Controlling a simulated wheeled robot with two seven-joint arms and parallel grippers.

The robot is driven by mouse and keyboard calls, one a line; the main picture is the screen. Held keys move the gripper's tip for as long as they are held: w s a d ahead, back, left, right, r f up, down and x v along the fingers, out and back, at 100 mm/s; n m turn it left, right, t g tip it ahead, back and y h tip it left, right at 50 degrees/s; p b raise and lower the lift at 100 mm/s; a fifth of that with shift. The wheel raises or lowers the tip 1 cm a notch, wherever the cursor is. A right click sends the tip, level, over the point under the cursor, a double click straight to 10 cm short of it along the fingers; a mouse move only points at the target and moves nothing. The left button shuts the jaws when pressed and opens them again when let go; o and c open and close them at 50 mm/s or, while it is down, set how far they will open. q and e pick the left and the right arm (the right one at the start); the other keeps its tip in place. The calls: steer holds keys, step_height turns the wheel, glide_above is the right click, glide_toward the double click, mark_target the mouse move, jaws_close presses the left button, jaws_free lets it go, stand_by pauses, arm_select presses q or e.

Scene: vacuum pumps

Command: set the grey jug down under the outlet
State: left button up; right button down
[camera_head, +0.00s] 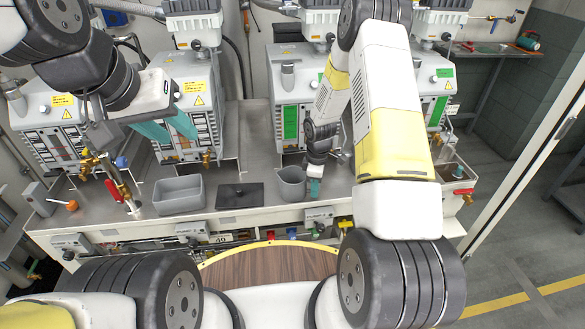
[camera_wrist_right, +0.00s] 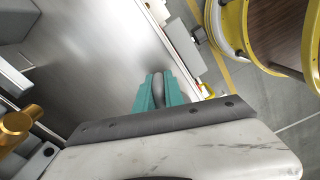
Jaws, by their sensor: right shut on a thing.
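The grey jug (camera_head: 291,183) is upright at the front of the steel bench, in front of a pump with a green label. My right gripper (camera_head: 315,186) is at the jug's right side, shut on a grey part of it, probably the handle. In the right wrist view, its teal fingers (camera_wrist_right: 158,92) close around this narrow grey part; the rest of the jug is hidden. I cannot tell whether the jug touches the bench. The outlet above it is hidden behind my right arm. My left gripper (camera_head: 178,131) is open and empty in front of the pumps at left.
A grey open bin (camera_head: 178,209) and a flat dark tray (camera_head: 240,204) are left of the jug on the bench (camera_head: 222,180). A red-handled valve (camera_head: 118,190) stands farther left. A brass outlet (camera_head: 207,158) shows on the second pump.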

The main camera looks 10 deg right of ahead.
stand_by(0.3)
steer(key=shift+r, duration=0.9)
steer(key=shift+s+a+r, duration=0.1)
steer(key=shift+s+r, duration=0.05)
steer(key=shift+r, duration=0.35)
steer(key=shift+s+a+r, duration=0.1)
steer(key=shift+s+r, duration=0.05)
steer(key=shift+r, duration=0.3)
steer(key=s+a, duration=0.2)
steer(key=s, duration=0.5)
steer(key=s+a+r, duration=0.1)
steer(key=s+a, duration=0.2)
steer(key=s, duration=0.4)
steer(key=shift+a+r, duration=0.15)
steer(key=shift+a, duration=0.15)
steer(key=shift+s, duration=0.1)
